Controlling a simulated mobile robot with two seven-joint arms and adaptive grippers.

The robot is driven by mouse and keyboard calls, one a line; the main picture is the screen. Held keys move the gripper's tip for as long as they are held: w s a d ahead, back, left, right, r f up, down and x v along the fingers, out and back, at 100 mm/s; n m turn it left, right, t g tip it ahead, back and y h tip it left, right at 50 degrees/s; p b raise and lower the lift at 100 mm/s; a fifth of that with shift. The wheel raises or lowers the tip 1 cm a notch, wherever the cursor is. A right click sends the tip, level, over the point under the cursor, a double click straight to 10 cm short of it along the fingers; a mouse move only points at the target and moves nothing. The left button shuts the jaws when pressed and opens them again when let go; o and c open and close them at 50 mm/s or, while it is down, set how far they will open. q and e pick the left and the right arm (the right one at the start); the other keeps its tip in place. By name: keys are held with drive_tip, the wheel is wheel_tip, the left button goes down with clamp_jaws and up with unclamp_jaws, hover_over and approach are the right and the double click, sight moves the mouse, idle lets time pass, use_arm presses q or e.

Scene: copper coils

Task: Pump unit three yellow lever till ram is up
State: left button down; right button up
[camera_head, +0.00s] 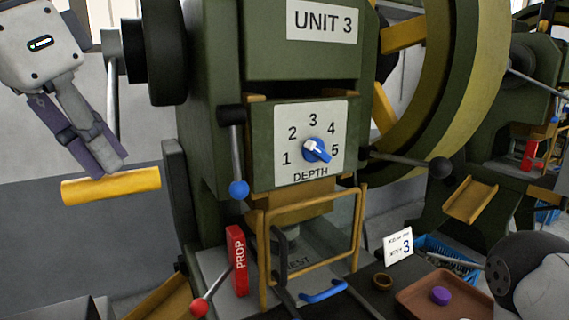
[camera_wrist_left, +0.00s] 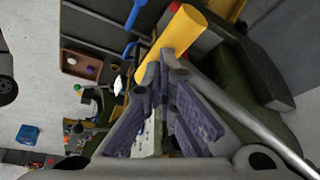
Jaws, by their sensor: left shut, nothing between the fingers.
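The yellow lever grip (camera_head: 112,186) lies roughly level at the left of the green machine marked UNIT 3 (camera_head: 322,22), at the end of a grey rod (camera_head: 112,110). My left gripper (camera_head: 108,172) is shut and empty, its fingertips just above the yellow grip. In the left wrist view the yellow grip (camera_wrist_left: 185,35) lies beyond my fingertips; I cannot tell whether they touch it. The ram is hard to make out behind the yellow guard frame (camera_head: 312,245). My right gripper is not clearly seen; a grey part at the lower right is likely my right arm.
A depth dial (camera_head: 317,150) with a blue knob, a blue-tipped lever (camera_head: 238,188), a black-knobbed lever (camera_head: 440,167) and a red PROP block (camera_head: 238,260) are on the machine's front. A brown tray (camera_head: 415,296) with a purple piece stands at lower right.

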sight(115, 191)
use_arm(q)
drive_tip(key=shift+f, duration=0.3)
drive_tip(key=shift+w+a+f, duration=0.2)
drive_tip(key=shift+w+f, duration=0.2)
drive_tip(key=shift+f, duration=0.5)
drive_tip(key=shift+w+a+f, duration=0.2)
drive_tip(key=shift+w+f, duration=0.15)
drive_tip(key=shift+f, duration=0.55)
drive_tip(key=shift+w+a+f, duration=0.2)
drive_tip(key=shift+w+f, duration=0.2)
drive_tip(key=shift+f, duration=0.5)
drive_tip(key=shift+w+a+f, duration=0.3)
drive_tip(key=shift+w+f, duration=0.15)
drive_tip(key=shift+f, duration=0.35)
drive_tip(key=shift+w+a+f, duration=0.25)
drive_tip(key=shift+w+f, duration=0.15)
drive_tip(key=shift+f, duration=0.45)
drive_tip(key=shift+w+a+f, duration=0.3)
drive_tip(key=shift+w+f, duration=0.15)
drive_tip(key=shift+f, duration=0.35)
